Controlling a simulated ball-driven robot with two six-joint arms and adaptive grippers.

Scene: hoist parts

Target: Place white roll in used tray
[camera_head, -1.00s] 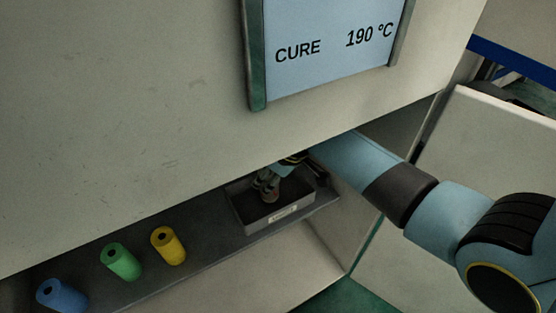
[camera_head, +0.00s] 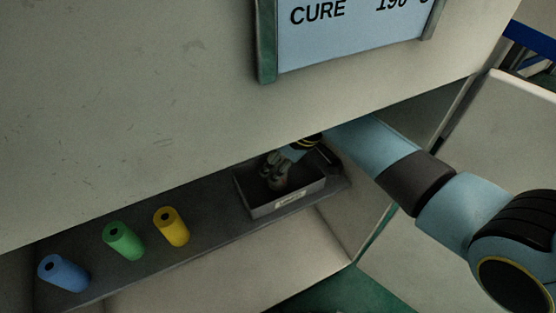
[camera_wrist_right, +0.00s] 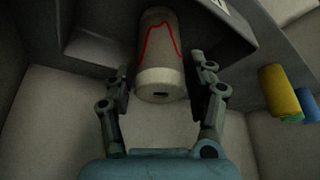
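The white roll (camera_wrist_right: 160,58), with a red curve on its side, is between the fingers of my right gripper (camera_wrist_right: 161,88) in the right wrist view. A narrow gap shows beside the left finger; the fingers look open around the roll. In the head view my right gripper (camera_head: 273,170) reaches down into the grey tray (camera_head: 290,205), which has a pale label on its front. The roll (camera_head: 281,184) shows dimly inside the tray, below the fingers. The label is too small to read. My left gripper is not in view.
A blue roll (camera_head: 63,273), a green roll (camera_head: 123,241) and a yellow roll (camera_head: 171,227) stand on the dark shelf (camera_head: 215,222) left of the tray. A pale panel with a display (camera_head: 345,30) overhangs the shelf. A side wall is close on the right.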

